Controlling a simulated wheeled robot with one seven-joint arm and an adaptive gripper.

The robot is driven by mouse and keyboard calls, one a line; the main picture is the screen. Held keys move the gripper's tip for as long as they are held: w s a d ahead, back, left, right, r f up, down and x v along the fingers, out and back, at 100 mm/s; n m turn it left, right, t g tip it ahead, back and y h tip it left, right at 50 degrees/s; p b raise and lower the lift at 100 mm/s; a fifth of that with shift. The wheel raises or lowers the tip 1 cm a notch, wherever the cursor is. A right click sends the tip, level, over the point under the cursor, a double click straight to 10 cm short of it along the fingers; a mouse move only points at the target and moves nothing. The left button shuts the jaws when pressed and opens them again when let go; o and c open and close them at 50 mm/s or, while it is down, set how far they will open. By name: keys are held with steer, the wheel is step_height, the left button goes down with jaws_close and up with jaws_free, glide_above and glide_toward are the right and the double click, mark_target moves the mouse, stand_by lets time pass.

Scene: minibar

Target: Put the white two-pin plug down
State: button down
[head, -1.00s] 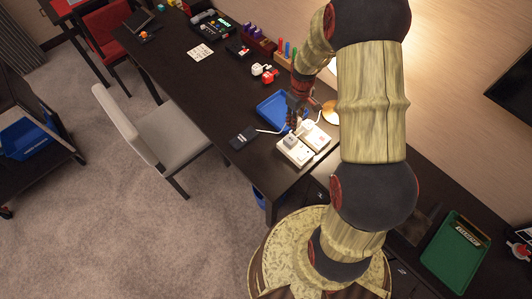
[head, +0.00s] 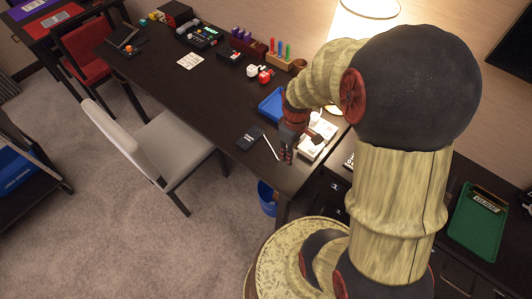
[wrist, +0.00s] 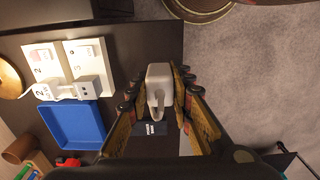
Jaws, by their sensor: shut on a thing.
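My gripper (head: 287,152) hangs over the near end of the dark desk, beside the white socket boards. In the wrist view my gripper (wrist: 158,104) is shut on the white two-pin plug (wrist: 158,82), which sits between the fingertips. The plug is held above the desk near its edge; its pins cannot be made out. In the head view the gripper hides most of the plug, and a white cable (head: 270,147) runs close by. A black device (wrist: 150,128) lies on the desk beyond the fingers; it also shows in the head view (head: 250,138).
Two white socket boards (wrist: 43,66) lie side by side, with a white block (wrist: 88,88) on one. A blue tray (wrist: 72,125) lies next to them; it also shows in the head view (head: 271,104). A grey chair (head: 165,145) stands at the desk. Bare desk (head: 205,100) lies farther left.

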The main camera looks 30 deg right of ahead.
steer(key=w+f+b, duration=0.1)
steer(key=w+f, duration=0.2)
steer(key=w, duration=0.1)
steer(key=w+f+b, duration=0.1)
steer(key=w+f, duration=0.2)
steer(key=w, duration=0.1)
steer(key=w+f+b, duration=0.2)
steer(key=w+f, duration=0.1)
steer(key=w, duration=0.2)
steer(key=shift+f, duration=0.3)
steer(key=shift+d+f+b, duration=0.1)
steer(key=shift+f+b, duration=0.5)
steer(key=shift+f, duration=0.95)
steer(key=shift+f, duration=0.6)
steer(key=c, duration=1.6)
jaws_free()
